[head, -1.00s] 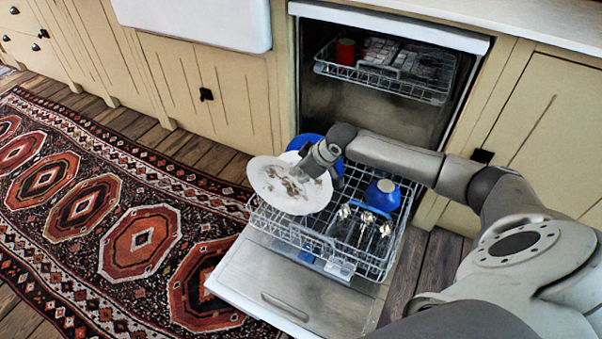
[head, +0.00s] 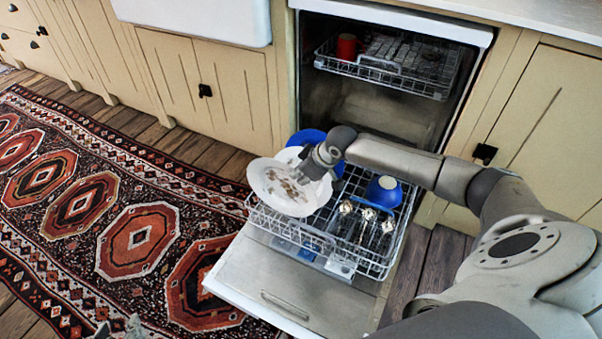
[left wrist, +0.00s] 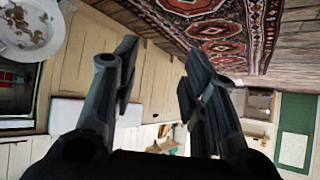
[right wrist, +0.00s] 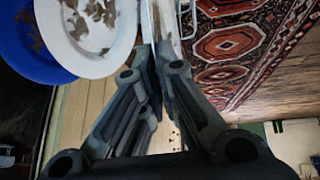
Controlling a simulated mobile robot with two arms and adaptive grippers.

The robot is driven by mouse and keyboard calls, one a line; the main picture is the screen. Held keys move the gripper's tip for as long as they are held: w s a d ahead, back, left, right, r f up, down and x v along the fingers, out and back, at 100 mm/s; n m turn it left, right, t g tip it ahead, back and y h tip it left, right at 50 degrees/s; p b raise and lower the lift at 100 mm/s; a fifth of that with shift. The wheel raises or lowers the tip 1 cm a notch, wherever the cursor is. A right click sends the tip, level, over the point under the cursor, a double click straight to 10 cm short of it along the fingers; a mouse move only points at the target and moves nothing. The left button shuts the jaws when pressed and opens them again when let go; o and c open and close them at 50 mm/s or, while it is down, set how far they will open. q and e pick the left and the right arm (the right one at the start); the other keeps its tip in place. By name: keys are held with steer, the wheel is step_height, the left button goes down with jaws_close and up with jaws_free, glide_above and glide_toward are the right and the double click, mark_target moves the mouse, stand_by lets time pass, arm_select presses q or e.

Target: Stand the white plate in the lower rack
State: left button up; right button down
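A white plate (head: 283,188) with brown stains is held tilted over the left part of the lower rack (head: 375,268) in the head view. My right gripper (head: 318,163) is shut on its right edge. In the right wrist view the held plate (right wrist: 158,18) shows edge-on between the fingers. A second white plate (right wrist: 95,50), also stained, stands just behind it, with a blue plate (right wrist: 28,50) behind that. Whether the held plate touches the rack wires is hidden. My left gripper (left wrist: 161,55) is open and empty, away from the rack.
A blue bowl (head: 384,191) and several glass-like items (head: 367,215) occupy the lower rack's right and middle. The dishwasher door (head: 290,285) lies open. A red mug (head: 347,46) is in the upper rack (head: 385,70). A patterned rug (head: 140,240) covers the floor at left.

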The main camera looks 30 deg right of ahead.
step_height(320, 180, down, 3)
steer(key=shift+w+r+b, duration=0.1)
steer(key=shift+r+b, duration=0.05)
steer(key=shift+b, duration=0.35)
step_height(320, 180, down, 3)
steer(key=shift+f+b, duration=0.1)
steer(key=shift+b, duration=0.6)
arm_select(q)
steer(key=w+d+r+t+h, duration=0.1)
steer(key=w+r+t, duration=0.2)
steer(key=r, duration=0.2)
steer(key=w+d+r+t+h, duration=0.1)
steer(key=w+d+r+t, duration=0.1)
steer(key=r, duration=0.4)
steer(key=shift+w+d+r+t, duration=0.2)
steer(key=shift+w+t, duration=0.25)
steer(key=shift+t, duration=0.85)
arm_select(e)
steer(key=shift+f, duration=0.5)
arm_select(q)
steer(key=shift+r, duration=0.1)
arm_select(e)
steer(key=c, duration=1.6)
jaws_free()
steer(key=shift+o, duration=0.2)
steer(key=shift+f, duration=0.15)
steer(key=v, duration=1.2)
